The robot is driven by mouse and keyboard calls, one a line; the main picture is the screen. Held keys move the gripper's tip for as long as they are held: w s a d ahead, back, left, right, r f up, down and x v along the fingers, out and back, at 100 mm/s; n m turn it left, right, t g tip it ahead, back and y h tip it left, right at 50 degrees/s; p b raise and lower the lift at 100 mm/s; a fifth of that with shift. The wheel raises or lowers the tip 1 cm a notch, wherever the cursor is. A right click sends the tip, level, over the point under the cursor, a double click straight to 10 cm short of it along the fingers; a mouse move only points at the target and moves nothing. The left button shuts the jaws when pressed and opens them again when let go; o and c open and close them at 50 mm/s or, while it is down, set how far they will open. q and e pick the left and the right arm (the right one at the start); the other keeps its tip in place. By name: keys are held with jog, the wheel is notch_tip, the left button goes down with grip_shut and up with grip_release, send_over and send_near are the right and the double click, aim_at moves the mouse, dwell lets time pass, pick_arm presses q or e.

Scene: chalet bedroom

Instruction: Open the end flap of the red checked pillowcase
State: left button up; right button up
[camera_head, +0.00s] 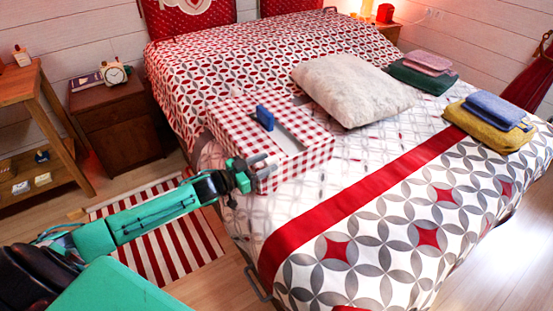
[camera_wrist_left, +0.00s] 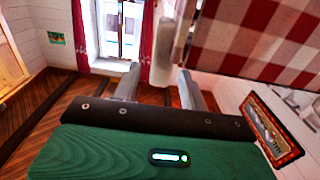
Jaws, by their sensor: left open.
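The red checked pillowcase (camera_head: 236,130) lies on the bed, boxy and flat-topped, with a pale strip (camera_head: 292,127) across its top. A small blue block (camera_head: 265,117) stands on it. My left gripper (camera_head: 266,165) is open at the pillowcase's near left side, its fingers pointing toward it. In the left wrist view, checked cloth (camera_wrist_left: 265,40) fills the upper right. A pale upright piece (camera_wrist_left: 162,55) shows between or beyond the open fingers (camera_wrist_left: 160,88); I cannot tell whether they touch it. My right gripper is not in view.
A pale pillow (camera_head: 352,88) lies on the bed right of the pillowcase. Folded green and pink cloths (camera_head: 424,76) and yellow and blue cloths (camera_head: 490,125) lie farther right. A nightstand (camera_head: 118,125) with a clock stands left of the bed. The bed's front is clear.

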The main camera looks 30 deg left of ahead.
aim_at(278, 158)
pick_arm(q)
jog(key=shift+x, duration=2.25)
grip_shut()
